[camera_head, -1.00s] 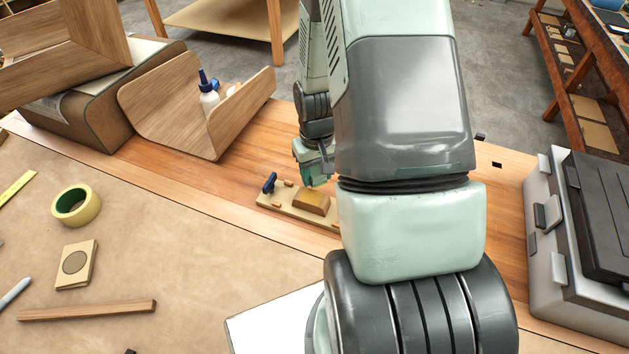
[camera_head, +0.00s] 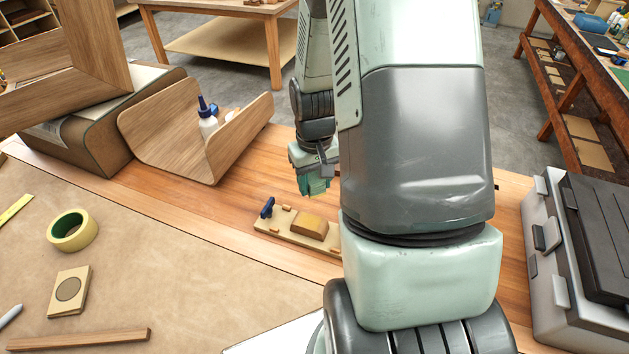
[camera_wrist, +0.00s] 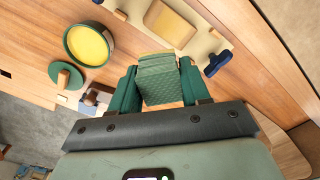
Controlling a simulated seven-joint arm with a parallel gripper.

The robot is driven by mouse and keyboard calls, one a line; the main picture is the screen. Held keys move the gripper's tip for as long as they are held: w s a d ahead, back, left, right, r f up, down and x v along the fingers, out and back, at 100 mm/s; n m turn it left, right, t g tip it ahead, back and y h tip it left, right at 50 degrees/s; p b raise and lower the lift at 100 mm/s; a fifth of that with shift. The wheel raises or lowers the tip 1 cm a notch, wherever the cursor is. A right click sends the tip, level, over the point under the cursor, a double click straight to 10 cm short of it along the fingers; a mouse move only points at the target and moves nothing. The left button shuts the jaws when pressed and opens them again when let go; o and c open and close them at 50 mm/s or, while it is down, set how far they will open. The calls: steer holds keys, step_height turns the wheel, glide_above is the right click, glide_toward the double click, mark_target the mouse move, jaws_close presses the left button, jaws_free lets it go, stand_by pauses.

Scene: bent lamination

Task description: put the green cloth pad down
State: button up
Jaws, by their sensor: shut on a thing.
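The green cloth pad (camera_wrist: 162,83) is a textured, folded-looking strip held between the two green fingers of my gripper (camera_wrist: 160,88) in the wrist view. A yellowish edge shows at its far end. In the head view my gripper (camera_head: 315,183) hangs above the wooden board (camera_head: 279,232), fingers down, clear of the bench. The pad cannot be made out apart from the fingers there. A curved tan block (camera_head: 309,227) lies on the board, which also carries a blue-handled clamp (camera_head: 267,207). The clamp also shows in the wrist view (camera_wrist: 217,62), right of the pad.
In the wrist view, a round green tub with yellow contents (camera_wrist: 90,43) and a green lid with a wooden knob (camera_wrist: 65,76) stand left of my gripper. A grey case (camera_head: 570,300) stands right.

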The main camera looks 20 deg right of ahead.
steer(key=w+d+f+m, duration=0.3)
steer(key=w+d+m, duration=0.2)
steer(key=m, duration=0.4)
glide_above(323, 203)
step_height(323, 203, down, 6)
steer(key=shift+f, duration=2.1)
steer(key=shift+f, duration=0.15)
steer(key=o, duration=0.9)
steer(key=shift+o, duration=0.2)
step_height(323, 203, up, 12)
steer(key=shift+r, duration=0.2)
